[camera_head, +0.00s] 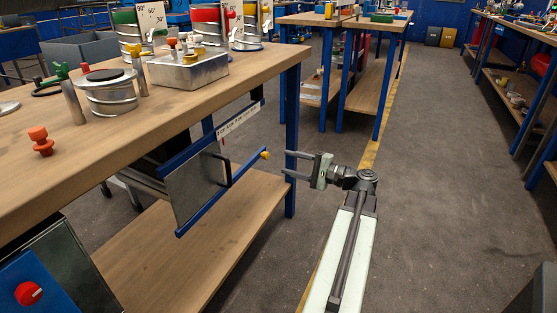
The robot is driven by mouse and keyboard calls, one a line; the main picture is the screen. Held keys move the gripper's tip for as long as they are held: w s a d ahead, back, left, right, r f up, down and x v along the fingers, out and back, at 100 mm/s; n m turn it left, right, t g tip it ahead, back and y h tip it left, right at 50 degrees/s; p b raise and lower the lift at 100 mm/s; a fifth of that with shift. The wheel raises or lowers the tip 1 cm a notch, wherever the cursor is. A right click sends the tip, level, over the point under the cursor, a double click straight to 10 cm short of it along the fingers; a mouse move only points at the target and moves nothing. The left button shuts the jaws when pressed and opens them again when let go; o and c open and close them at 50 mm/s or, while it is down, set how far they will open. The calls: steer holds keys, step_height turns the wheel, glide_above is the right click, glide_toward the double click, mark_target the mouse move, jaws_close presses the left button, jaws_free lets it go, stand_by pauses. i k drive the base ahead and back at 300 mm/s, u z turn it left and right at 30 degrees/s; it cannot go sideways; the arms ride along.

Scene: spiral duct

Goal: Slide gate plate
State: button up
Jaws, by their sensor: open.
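The gate plate (195,192) is a flat grey metal sheet under the front edge of the near workbench. It stands upright in a blue frame (208,207) with rails above and below. A dark bar runs from the plate's right side, and a yellow knob (265,154) sits at the right end of the frame. A white strip with markings (239,119) lies along the rail above. My gripper (286,164) is open and empty, to the right of the yellow knob and apart from it. Its two fingers point left, towards the knob.
The near workbench (150,130) has a blue leg (291,150) just behind my fingers and a wooden lower shelf (230,225). Metal duct parts stand on its top. A blue box with a red knob (28,293) is at lower left. The floor to the right is clear.

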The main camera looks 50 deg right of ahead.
mark_target(190, 186)
steer(key=k, duration=1)
